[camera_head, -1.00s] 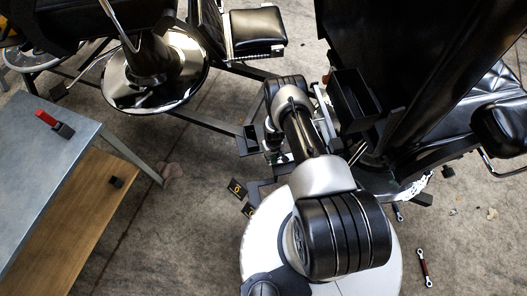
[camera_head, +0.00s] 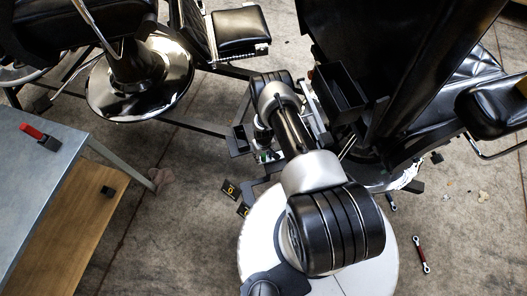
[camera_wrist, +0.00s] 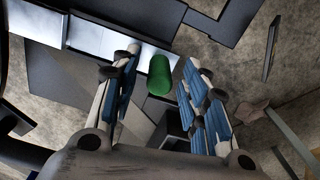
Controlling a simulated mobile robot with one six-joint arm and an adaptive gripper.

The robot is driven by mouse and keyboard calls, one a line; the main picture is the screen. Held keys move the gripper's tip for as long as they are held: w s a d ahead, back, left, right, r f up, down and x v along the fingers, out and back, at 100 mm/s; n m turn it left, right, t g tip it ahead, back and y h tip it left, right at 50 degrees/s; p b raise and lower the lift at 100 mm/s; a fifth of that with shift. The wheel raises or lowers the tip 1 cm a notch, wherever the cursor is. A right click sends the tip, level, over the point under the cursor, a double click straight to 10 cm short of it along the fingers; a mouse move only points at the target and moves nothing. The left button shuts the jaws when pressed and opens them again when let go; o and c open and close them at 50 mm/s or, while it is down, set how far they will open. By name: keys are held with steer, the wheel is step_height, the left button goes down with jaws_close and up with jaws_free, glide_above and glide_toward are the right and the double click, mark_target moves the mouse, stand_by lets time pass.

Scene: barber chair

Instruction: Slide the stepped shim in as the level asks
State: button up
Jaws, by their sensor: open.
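My gripper (camera_wrist: 161,62) is open, its two blue-padded fingers apart. In the wrist view a green cylinder (camera_wrist: 159,76), perhaps the level's vial, shows between the fingertips; I cannot tell whether it touches them. It lies by a bright metal plate (camera_wrist: 95,40). In the head view my gripper is mostly hidden under my arm, low beside the chair base. Two small black pieces with yellow marks, (camera_head: 230,188) and (camera_head: 243,209), lie on the floor left of my base. I cannot tell which thing, if any, is the stepped shim.
A grey-topped table (camera_head: 40,165) with a wooden lower shelf (camera_head: 70,215) stands at left. A black tray (camera_head: 340,90) is beside the large black chair (camera_head: 385,60). A red-handled tool (camera_head: 421,253) lies on the floor at right.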

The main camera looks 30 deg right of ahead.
step_height(320, 180, up, 12)
steer(key=shift+f, duration=0.25)
stand_by(0.5)
